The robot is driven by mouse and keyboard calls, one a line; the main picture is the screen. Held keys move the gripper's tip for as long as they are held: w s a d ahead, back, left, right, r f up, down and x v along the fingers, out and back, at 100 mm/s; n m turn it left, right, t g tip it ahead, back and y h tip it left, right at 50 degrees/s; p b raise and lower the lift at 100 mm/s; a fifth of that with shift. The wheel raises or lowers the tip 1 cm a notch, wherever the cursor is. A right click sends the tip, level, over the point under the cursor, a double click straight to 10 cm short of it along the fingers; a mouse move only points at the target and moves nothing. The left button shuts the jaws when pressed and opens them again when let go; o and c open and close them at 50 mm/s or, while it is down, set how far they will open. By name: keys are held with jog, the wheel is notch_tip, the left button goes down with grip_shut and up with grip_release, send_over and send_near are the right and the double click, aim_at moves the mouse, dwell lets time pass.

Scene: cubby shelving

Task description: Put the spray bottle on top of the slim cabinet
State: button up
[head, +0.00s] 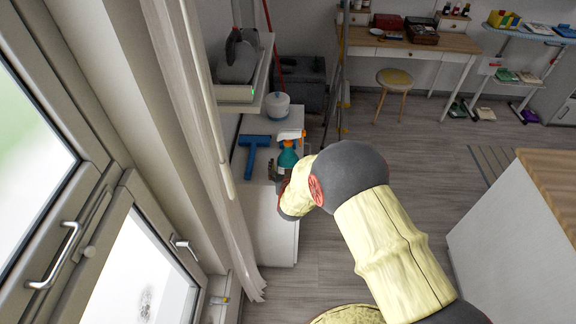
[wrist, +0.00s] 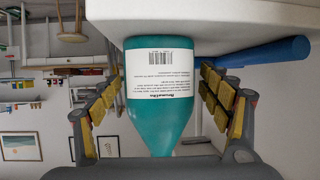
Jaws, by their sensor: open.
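The spray bottle (head: 287,157) is teal with an orange and white spray head. It stands upright on a low white cabinet (head: 270,228) beside the window wall. In the wrist view the bottle (wrist: 162,75), with its white barcode label, fills the middle, base toward the top of the picture. My gripper (head: 279,172) is at the bottle in the head view, partly hidden by my wrist. In the wrist view my gripper (wrist: 162,108) is open, with one yellow-padded finger on each side of the bottle and gaps visible. I cannot tell which furniture is the slim cabinet.
A blue squeegee-like tool (head: 254,145) lies left of the bottle, and a white round container (head: 277,105) stands behind. A wall shelf (head: 262,85) hangs above on the left. A curtain (head: 205,130) runs close by. Open floor (head: 350,150) lies to the right.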

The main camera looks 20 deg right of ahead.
jog(key=p+v, duration=0.2)
jog(key=v, duration=1)
jog(key=s+a+r+n+g+y, duration=0.1)
jog(key=s+a+r+g+y, duration=0.15)
jog(key=r, duration=0.65)
jog(key=s+a+r+n+g+y, duration=0.1)
jog(key=s+r+y, duration=0.15)
jog(key=r, duration=0.75)
jog(key=s+d+r+g, duration=0.1)
jog(key=s+r, duration=0.1)
jog(key=s, duration=0.6)
jog(key=s+d+r+g+h, duration=0.1)
jog(key=s+d+r, duration=0.1)
jog(key=s, duration=0.6)
jog(key=s+d+r+g+h, duration=0.1)
jog(key=s+r, duration=0.3)
jog(key=s, duration=0.4)
jog(key=shift+d+r+g, duration=0.2)
jog(key=shift+d+g, duration=0.25)
jog(key=shift+d, duration=0.3)
jog(key=shift+f, duration=0.1)
